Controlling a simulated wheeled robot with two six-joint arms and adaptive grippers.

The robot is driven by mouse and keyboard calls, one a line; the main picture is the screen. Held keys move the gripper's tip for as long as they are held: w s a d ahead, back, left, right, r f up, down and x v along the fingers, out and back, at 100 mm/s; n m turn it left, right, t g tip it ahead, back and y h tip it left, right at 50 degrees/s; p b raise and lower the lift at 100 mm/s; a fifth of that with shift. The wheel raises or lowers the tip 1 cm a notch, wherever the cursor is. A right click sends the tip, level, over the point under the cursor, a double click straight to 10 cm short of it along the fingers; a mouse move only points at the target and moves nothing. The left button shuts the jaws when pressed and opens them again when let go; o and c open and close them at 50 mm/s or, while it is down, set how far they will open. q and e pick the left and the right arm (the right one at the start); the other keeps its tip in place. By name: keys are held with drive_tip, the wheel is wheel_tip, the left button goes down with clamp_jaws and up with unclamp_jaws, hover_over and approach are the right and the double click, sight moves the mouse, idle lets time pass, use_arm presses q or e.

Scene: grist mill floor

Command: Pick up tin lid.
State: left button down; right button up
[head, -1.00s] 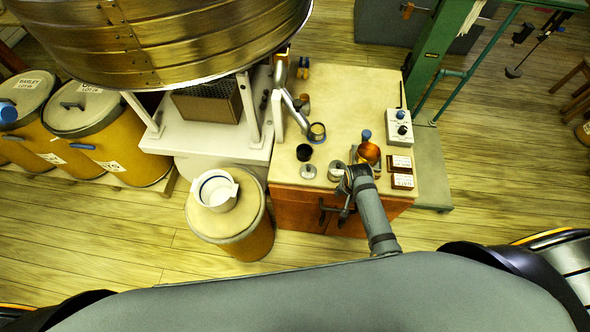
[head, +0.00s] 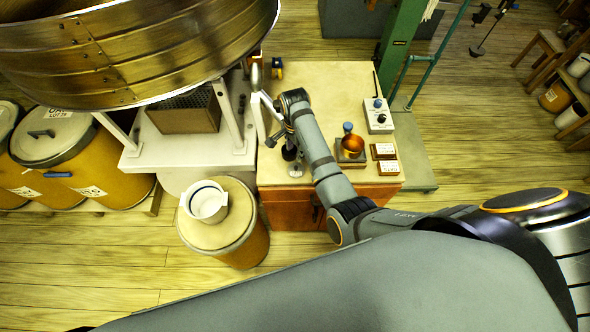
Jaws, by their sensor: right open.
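The tin lid, a small grey disc with a knob (head: 295,171), appears to lie on the worktop near its front edge. My right gripper (head: 277,139) is over the left part of the worktop, behind the lid in the picture and close to a small black cup (head: 290,153). It is open, with nothing visible between its fingers; its height above the top is hard to judge. My right forearm covers the middle of the worktop, including where an open tin stood. My left gripper is out of view.
A drum with a white jug (head: 206,202) stands at left.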

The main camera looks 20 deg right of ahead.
hover_over(296, 167)
drive_tip(key=f, duration=0.4)
drive_tip(key=shift+w+f, duration=0.35)
drive_tip(key=shift+w, duration=0.05)
drive_tip(key=f, duration=0.5)
drive_tip(key=shift+s, duration=0.4)
drive_tip(key=shift+f, duration=0.1)
clamp_jaws()
